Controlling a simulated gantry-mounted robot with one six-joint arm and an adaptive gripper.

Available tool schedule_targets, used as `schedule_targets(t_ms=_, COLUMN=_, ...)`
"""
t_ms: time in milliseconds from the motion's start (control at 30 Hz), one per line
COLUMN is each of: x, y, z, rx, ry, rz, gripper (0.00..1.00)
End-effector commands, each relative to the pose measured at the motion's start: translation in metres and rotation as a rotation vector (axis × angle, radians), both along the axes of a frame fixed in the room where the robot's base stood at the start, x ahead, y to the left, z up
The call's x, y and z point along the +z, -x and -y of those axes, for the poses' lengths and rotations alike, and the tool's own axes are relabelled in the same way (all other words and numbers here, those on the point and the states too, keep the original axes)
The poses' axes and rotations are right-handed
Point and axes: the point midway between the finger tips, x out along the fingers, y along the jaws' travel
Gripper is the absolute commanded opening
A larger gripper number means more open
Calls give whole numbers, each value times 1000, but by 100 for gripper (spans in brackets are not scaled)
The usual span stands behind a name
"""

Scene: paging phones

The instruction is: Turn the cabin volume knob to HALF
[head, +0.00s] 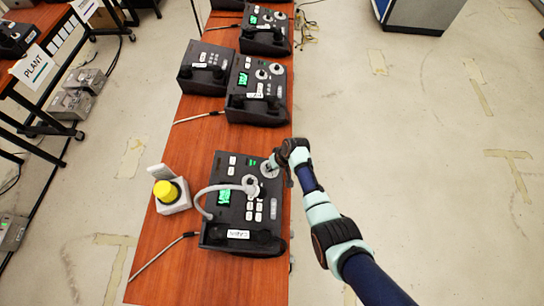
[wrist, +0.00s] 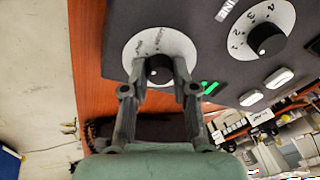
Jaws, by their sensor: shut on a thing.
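The near paging phone (head: 225,175) is a dark box on the wooden table, with a white label on its front that appears to read CABIN (head: 238,234). At its far right corner is a round white dial (head: 267,171), partly covered by my gripper (head: 277,160). In the wrist view the same white dial (wrist: 180,43) carries small dark markings too small to read. A black knob (wrist: 158,75) sits at its middle. My gripper (wrist: 159,72) has one finger on each side of this knob and is shut on it. The knob's pointer direction is unclear.
A second knob (wrist: 267,40) with a numbered white dial is beside it. A grey gooseneck (head: 207,190) arches over the phone. A yellow button on a grey box (head: 173,206) stands at left. More phones (head: 257,92) sit farther back. Floor to the right is clear.

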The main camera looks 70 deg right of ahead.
Motion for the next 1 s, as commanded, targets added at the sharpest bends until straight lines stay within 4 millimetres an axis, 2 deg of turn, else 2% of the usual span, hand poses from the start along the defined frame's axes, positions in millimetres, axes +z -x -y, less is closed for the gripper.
schedule_targets(t_ms=67, x=0, y=0, z=0, rx=0, ry=0, rz=0, gripper=0)
schedule_targets(t_ms=100, x=0, y=0, z=0, rx=0, ry=0, rz=0, gripper=31)
schedule_targets(t_ms=233, x=0, y=0, z=0, rx=0, ry=0, rz=0, gripper=52)
schedule_targets(t_ms=533, x=1, y=0, z=0, rx=1, ry=0, rz=0, gripper=53)
schedule_targets(t_ms=667, x=10, y=4, z=0, rx=1, ry=1, rz=1, gripper=53)
schedule_targets(t_ms=767, x=27, y=11, z=0, rx=0, ry=2, rz=2, gripper=53)
schedule_targets(t_ms=1000, x=84, y=32, z=0, rx=0, ry=4, rz=2, gripper=53)
